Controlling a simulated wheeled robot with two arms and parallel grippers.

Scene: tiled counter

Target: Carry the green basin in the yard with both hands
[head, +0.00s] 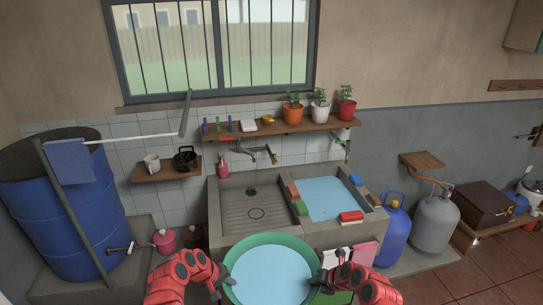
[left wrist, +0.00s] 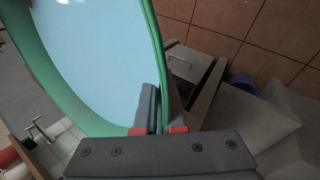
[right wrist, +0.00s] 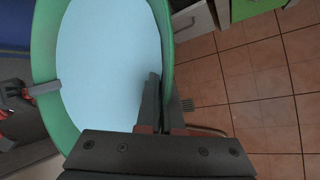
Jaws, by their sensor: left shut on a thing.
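The green basin (head: 268,239) is full of pale blue water and is at the front, before the sink. My left gripper (head: 224,283) is shut on the basin's left rim. In the left wrist view the green rim (left wrist: 155,50) runs between its fingers (left wrist: 160,115). My right gripper (head: 322,281) is at the basin's right rim. In the right wrist view its fingers (right wrist: 166,115) stand on either side of the rim (right wrist: 162,30); whether they press on it I cannot tell. The basin's underside is hidden.
The concrete sink (head: 230,245) stands just behind, with a water-filled compartment (head: 328,197). A blue barrel (head: 65,215) is at left. Blue (head: 392,232) and grey (head: 435,225) gas cylinders stand at right. The tiled floor (head: 480,275) is open at lower right.

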